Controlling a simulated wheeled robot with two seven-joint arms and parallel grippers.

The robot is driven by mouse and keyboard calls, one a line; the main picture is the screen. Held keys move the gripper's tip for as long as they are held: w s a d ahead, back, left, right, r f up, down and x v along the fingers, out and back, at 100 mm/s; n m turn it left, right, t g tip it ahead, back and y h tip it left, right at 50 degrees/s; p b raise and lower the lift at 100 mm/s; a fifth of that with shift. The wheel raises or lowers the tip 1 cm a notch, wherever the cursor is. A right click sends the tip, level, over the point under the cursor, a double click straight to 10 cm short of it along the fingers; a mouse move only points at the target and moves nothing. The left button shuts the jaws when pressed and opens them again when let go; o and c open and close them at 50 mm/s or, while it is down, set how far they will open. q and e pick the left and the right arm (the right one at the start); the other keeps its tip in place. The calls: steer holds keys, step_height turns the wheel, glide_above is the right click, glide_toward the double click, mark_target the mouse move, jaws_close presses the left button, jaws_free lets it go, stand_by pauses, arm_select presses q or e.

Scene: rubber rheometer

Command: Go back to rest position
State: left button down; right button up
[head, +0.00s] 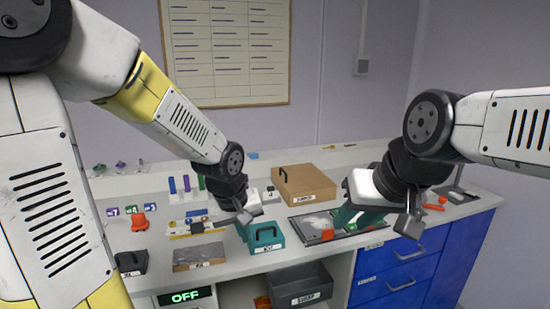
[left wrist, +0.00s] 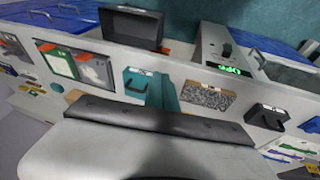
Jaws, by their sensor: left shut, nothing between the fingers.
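My left gripper (head: 250,214) is in the middle of the head view, above the bench and just above the teal box. It is shut with nothing in it. My right gripper (head: 410,222) hangs in front of the right part of the bench, near the blue drawers. Its fingers are seen at an angle that hides whether they are open or shut, and I see no object in it. In the left wrist view, a dark bar and a pale surface of my own arm fill the lower part.
The white bench (head: 150,268) holds a teal box (head: 265,240), a cardboard box (head: 304,185), a grey speckled block (head: 199,257) and a dark-framed tray (head: 297,224). A dark open bin (head: 300,287) sits below the bench edge, left of the blue drawers (head: 402,271).

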arm_select(q)
steer(key=s+a+r+m+t, duration=0.2)
steer(key=s+a+r, duration=0.5)
steer(key=s+r, duration=0.5)
steer(key=shift+s+r+m+h, duration=0.3)
steer(key=shift+r+m, duration=0.1)
steer(key=shift+m, duration=0.3)
